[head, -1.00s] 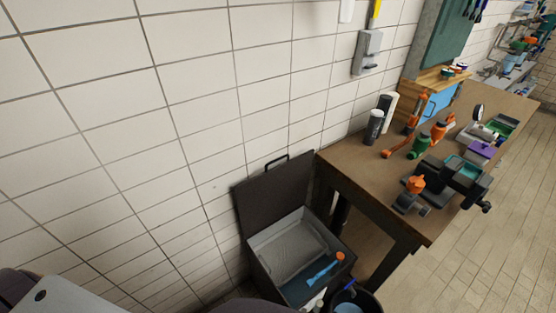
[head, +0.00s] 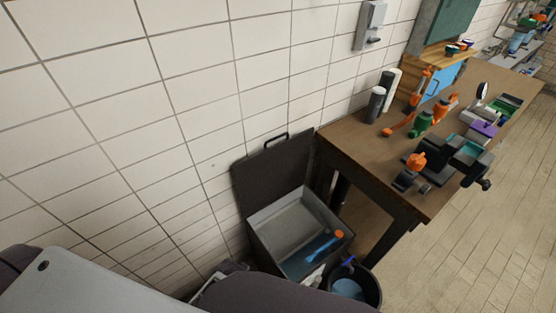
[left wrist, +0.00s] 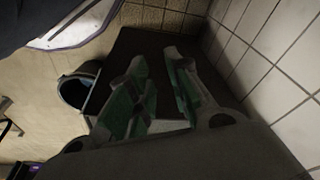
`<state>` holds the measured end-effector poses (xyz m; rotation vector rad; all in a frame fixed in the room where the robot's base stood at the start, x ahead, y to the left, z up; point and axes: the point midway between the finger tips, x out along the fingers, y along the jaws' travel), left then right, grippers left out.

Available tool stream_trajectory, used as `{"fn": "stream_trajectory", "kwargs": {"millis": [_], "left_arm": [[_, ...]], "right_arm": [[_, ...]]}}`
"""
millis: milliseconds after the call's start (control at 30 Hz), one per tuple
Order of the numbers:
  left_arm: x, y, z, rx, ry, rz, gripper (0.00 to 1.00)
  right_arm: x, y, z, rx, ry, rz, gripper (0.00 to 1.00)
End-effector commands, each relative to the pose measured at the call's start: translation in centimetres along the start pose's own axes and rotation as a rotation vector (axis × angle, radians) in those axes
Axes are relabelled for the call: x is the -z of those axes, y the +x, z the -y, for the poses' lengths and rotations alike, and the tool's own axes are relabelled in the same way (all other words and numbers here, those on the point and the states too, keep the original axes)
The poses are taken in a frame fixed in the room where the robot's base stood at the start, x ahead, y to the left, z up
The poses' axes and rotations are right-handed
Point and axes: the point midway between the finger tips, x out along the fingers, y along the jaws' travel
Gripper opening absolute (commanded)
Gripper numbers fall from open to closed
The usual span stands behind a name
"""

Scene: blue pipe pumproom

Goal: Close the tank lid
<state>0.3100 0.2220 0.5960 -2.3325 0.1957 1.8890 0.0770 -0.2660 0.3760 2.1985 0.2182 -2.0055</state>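The tank (head: 265,232) is a grey open box on the floor against the tiled wall. Its dark lid (head: 272,175) stands raised, leaning back near the wall, with a black handle (head: 276,139) on its top edge. A blue tool with an orange end (head: 324,243) lies in the tank. In the left wrist view my left gripper (left wrist: 160,68) shows two green-padded fingers spread apart with nothing gripped. Dark surfaces lie around the fingers; I cannot tell which belong to the tank or lid. My right gripper is not in view.
A brown workbench (head: 350,140) with several tools stands right of the tank. A dark bucket (head: 372,285) stands close to the tank's right front; a bucket also shows in the left wrist view (left wrist: 72,90). Open floor (head: 490,215) lies right of the bench.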

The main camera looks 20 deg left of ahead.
Motion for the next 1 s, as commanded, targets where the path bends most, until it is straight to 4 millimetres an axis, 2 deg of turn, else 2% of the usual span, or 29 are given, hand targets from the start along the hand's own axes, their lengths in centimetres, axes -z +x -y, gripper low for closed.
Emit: {"fn": "stream_trajectory", "kwargs": {"millis": [100,333,700,1000], "left_arm": [[1.7,-2.4,0.1,0.001,-0.002,-0.014,0.19],[4.3,-7.2,0.3,0.004,-0.005,-0.034,0.19],[7.3,-15.4,0.8,0.020,-0.002,-0.069,0.19],[9.3,-20.2,1.5,0.070,0.019,-0.108,0.19]], "right_arm": [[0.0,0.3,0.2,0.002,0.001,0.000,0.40],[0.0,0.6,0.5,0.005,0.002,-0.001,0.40],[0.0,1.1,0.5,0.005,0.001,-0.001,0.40],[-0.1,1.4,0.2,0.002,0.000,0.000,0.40]]}}
